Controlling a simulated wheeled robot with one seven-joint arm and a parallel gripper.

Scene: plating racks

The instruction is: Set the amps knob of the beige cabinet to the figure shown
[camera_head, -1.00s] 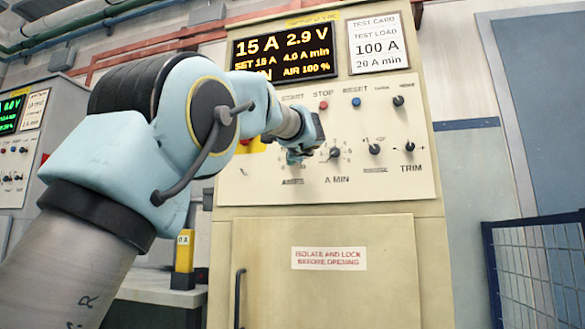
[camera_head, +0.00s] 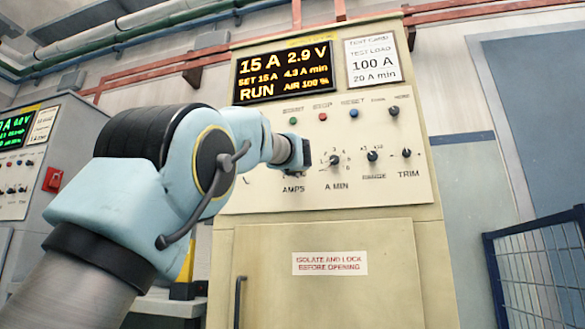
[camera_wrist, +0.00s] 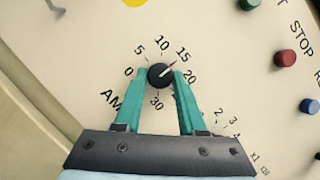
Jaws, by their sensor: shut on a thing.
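The beige cabinet (camera_head: 232,195) stands ahead with its control panel facing me. Its amps knob (camera_wrist: 160,75) is black with a pale-red pointer line, aimed at the 15 mark on a printed scale from 0 to 30. My gripper (camera_wrist: 161,78) has its teal fingers shut on the knob, one on each side. In the head view my gripper (camera_head: 300,156) hides the knob above the AMPS label. The cabinet's display (camera_head: 284,72) reads 15 A, 2.9 V, SET 15 A, 4.3 A min, RUN, AIR 100 %. The test card (camera_head: 374,62) reads test load 100 A, 20 A min.
Close right of my gripper are the A MIN knob (camera_head: 335,160), range knob (camera_head: 372,156) and trim knob (camera_head: 406,153). Green, red (camera_wrist: 285,58) and blue buttons lie above. A second cabinet (camera_head: 30,160) stands left; a blue mesh fence (camera_head: 540,265) is at right.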

